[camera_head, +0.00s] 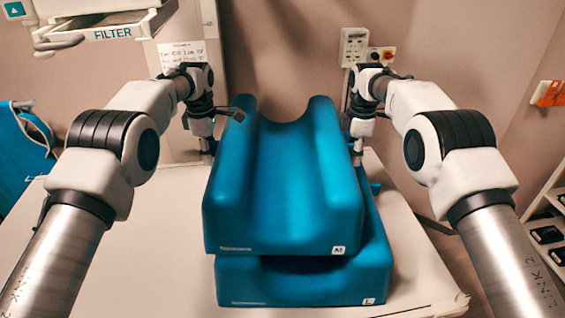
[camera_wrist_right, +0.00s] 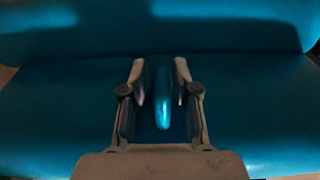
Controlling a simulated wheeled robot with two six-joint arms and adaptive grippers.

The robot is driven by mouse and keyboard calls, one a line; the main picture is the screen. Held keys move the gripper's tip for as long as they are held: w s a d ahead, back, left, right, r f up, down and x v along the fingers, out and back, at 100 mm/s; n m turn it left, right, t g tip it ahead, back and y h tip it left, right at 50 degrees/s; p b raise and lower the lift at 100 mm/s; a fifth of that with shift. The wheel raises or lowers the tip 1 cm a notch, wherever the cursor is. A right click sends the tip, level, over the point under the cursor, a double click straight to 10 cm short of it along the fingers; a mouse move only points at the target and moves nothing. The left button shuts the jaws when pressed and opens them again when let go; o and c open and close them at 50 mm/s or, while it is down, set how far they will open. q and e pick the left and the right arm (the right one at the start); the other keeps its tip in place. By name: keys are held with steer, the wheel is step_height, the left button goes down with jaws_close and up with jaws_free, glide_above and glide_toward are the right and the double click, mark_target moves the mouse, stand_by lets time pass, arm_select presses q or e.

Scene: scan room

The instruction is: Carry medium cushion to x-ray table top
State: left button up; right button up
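Two blue cushions with hollowed tops are stacked on a pale table top (camera_head: 130,240). The upper cushion (camera_head: 285,175), with a small label that may read M, lies on the lower cushion (camera_head: 300,285), labelled L. My left gripper (camera_head: 207,150) points down at the upper cushion's left side; its fingertips are partly hidden. My right gripper (camera_head: 357,155) points down at the right side. In the right wrist view its fingers (camera_wrist_right: 160,85) are apart, with a blue handle-like piece (camera_wrist_right: 162,98) between them and slim gaps beside it.
A tray marked FILTER (camera_head: 110,32) hangs at the upper left. A wall socket box (camera_head: 354,45) is behind the cushions. A shelf (camera_head: 545,220) stands at the right, and a blue item (camera_head: 20,150) is at the far left. The table's left part is clear.

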arm_select(q)
steer(key=shift+r, duration=0.1)
jaws_close()
arm_select(e)
steer(key=shift+r, duration=0.1)
jaws_close()
